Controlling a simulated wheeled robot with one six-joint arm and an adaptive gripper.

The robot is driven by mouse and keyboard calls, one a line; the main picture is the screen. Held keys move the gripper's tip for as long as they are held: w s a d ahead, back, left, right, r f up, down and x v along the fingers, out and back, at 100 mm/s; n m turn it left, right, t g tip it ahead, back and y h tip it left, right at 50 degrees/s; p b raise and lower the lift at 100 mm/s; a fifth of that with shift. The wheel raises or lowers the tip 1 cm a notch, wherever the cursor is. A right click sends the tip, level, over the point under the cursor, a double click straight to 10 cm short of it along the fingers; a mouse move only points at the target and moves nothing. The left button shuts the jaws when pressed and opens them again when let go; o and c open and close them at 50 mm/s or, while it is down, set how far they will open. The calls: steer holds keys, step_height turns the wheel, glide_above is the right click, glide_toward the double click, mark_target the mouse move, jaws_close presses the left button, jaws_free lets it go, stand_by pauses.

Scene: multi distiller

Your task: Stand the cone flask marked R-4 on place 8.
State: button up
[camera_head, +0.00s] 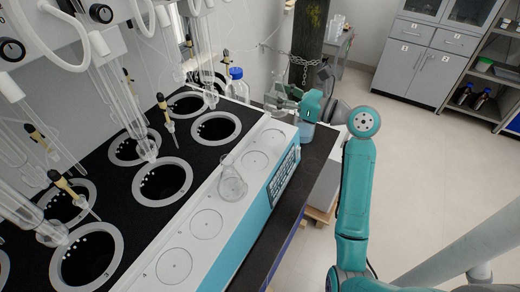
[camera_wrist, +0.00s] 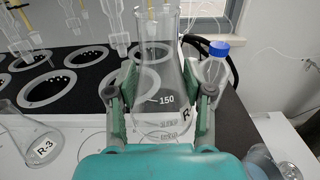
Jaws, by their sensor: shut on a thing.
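My gripper (camera_wrist: 163,98) is shut on a clear cone flask (camera_wrist: 160,70) with a 150 mark. Its label shows an "R"; the rest is hidden by the right finger. In the head view my gripper (camera_head: 292,97) holds this flask (camera_head: 277,97) upright near the far end of the white front ledge (camera_head: 222,203). Whether its base touches the ledge I cannot tell. The ledge has a row of round places, including bare ones (camera_head: 206,224); their numbers are too small to read. A flask marked R-3 (camera_wrist: 36,135) stands on the ledge; it also shows in the head view (camera_head: 232,182).
The distiller's black top (camera_head: 110,178) has round wells, with glass tubes hanging above. A blue-capped bottle (camera_wrist: 215,68) stands behind the right finger. A glass vessel (camera_wrist: 268,163) is at the lower right. A chained gas cylinder (camera_head: 308,35) stands beyond my gripper.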

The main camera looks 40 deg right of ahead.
mark_target(284, 115)
steer(key=shift+a+f, duration=0.15)
steer(key=shift+a, duration=0.2)
steer(key=f, duration=0.5)
steer(key=shift+a, duration=0.2)
steer(key=shift+d+f, duration=0.1)
steer(key=shift+f, duration=2.15)
steer(key=shift+f, duration=0.15)
steer(key=o, duration=1.3)
steer(key=shift+s+r, duration=0.1)
steer(key=shift+r, duration=0.1)
steer(key=v, duration=1.2)
